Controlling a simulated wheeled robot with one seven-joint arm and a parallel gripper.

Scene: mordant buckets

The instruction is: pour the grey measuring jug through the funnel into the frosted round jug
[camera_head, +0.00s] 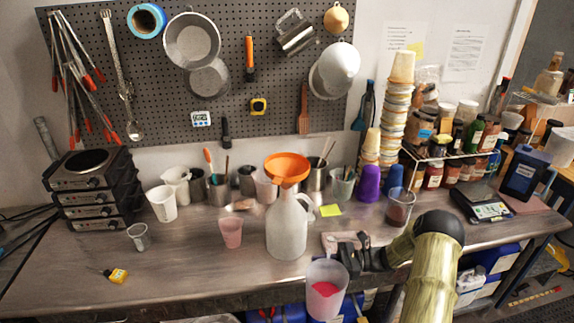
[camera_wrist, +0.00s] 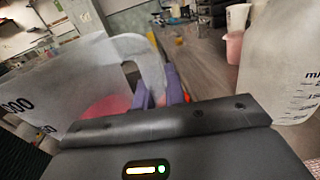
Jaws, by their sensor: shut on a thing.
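The grey measuring jug (camera_head: 326,296), translucent with pink contents low inside, is held in front of the table's near edge, about upright. My gripper (camera_head: 350,257) is shut on its handle, at the jug's upper right. In the wrist view the jug (camera_wrist: 75,80) fills the left side, and my fingers (camera_wrist: 160,92) are at its handle. The frosted round jug (camera_head: 287,232) stands upright on the table, behind and left of the held jug. It shows in part at the right of the wrist view (camera_wrist: 285,65). The orange funnel (camera_head: 287,167) sits in its mouth.
A pink cup (camera_head: 231,232) stands left of the frosted jug, and a small clear cup (camera_head: 139,237) further left. A beaker of dark red contents (camera_head: 400,207) is at the right. The table (camera_head: 190,275) is mostly clear at front left.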

